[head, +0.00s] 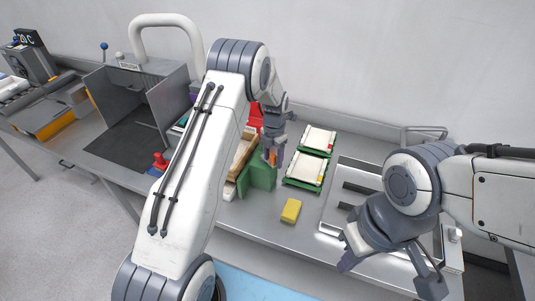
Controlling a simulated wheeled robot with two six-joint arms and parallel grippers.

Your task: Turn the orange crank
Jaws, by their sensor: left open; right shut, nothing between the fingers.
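A small orange piece (272,157), which may be the crank's handle, shows at the fingers of my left gripper (273,153), beside a green block-like housing (258,179). My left gripper is open and points down over it. I cannot tell whether the fingers touch the orange piece, and the rest of the crank is hidden. My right gripper (347,262) is shut and empty, above the right front part of the bench, well apart from the orange piece.
A yellow block (290,210) lies on the metal bench in front of the green housing. Two green-framed trays (303,184) (318,139) lie to the right. A metal plate with dark bars (334,217) is further right.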

